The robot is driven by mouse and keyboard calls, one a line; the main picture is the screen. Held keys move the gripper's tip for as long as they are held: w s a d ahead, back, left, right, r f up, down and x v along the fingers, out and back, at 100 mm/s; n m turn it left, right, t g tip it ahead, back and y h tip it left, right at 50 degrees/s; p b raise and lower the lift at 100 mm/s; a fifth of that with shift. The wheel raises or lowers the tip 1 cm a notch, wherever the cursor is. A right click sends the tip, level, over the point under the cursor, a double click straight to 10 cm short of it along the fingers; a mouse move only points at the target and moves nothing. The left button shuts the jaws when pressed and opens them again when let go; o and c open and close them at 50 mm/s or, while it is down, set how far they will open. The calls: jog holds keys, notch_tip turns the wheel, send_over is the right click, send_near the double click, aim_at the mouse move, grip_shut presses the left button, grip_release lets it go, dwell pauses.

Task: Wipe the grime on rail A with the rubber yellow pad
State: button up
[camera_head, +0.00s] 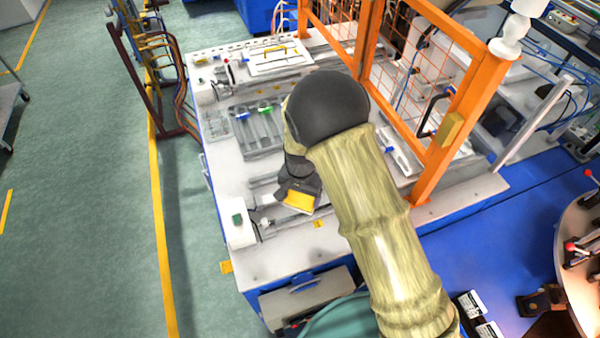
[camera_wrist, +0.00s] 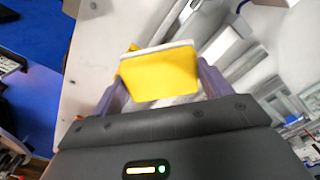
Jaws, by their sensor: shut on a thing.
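The yellow pad (camera_wrist: 160,76) is held between the two fingers of my gripper (camera_wrist: 160,88) in the wrist view, with a pale layer along its far edge. In the head view the pad (camera_head: 299,200) shows as a yellow patch at the front of my gripper (camera_head: 298,190), low over the near part of the white workbench. Grey metal rails (camera_wrist: 232,50) lie to the right of the pad in the wrist view. I cannot tell which is rail A, and no grime is clear. Whether the pad touches anything cannot be told.
The white bench top (camera_head: 270,264) has a clear front strip. An orange mesh guard frame (camera_head: 452,135) stands along its right side. A small white box (camera_head: 237,222) with a green button sits at the front left. A tray with a yellow handle (camera_head: 281,60) lies at the back.

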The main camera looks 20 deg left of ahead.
jog(key=shift+s+a+r, duration=0.25)
jog(key=shift+s+a, duration=0.15)
jog(key=shift+a, duration=0.25)
jog(key=shift+w, duration=0.1)
jog(key=shift+f, duration=0.1)
